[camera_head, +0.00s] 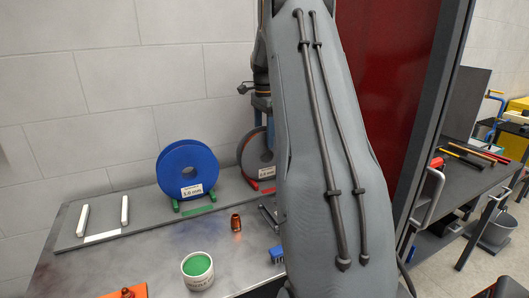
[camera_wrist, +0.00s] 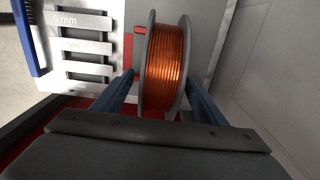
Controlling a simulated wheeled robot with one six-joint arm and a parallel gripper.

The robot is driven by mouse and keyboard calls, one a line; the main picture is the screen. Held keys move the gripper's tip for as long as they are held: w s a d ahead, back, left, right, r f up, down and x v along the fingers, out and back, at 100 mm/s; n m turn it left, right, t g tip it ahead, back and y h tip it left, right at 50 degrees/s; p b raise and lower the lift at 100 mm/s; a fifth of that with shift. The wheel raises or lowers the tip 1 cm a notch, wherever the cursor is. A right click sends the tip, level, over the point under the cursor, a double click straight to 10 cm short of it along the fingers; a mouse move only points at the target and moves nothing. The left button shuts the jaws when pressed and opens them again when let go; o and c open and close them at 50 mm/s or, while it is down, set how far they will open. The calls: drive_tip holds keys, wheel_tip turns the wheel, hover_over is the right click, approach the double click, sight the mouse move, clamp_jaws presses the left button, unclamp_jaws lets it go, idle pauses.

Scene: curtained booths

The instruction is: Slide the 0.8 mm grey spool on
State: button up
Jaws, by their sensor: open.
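A grey-flanged spool (camera_wrist: 152,70) wound with copper-coloured wire stands upright in the wrist view. My gripper (camera_wrist: 160,78) is open, with one blue finger on each side of this spool; I cannot tell whether they touch it. In the head view a grey spool (camera_head: 254,150) stands on a red support, its right side hidden by my arm. Its label is too small to read surely.
A blue spool (camera_head: 187,169) marked 1.0 mm stands on a green support. Two white bars (camera_head: 125,210) stand at the left around a white strip. A green-topped pot (camera_head: 197,270), a copper-coloured fitting (camera_head: 236,222) and a blue brush (camera_head: 277,254) are in front. A slotted gauge plate (camera_wrist: 85,46) lies beside the spool.

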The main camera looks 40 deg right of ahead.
clamp_jaws()
idle(0.3)
drive_tip(key=shift+w+r, duration=0.1)
drive_tip(key=shift+r, duration=0.05)
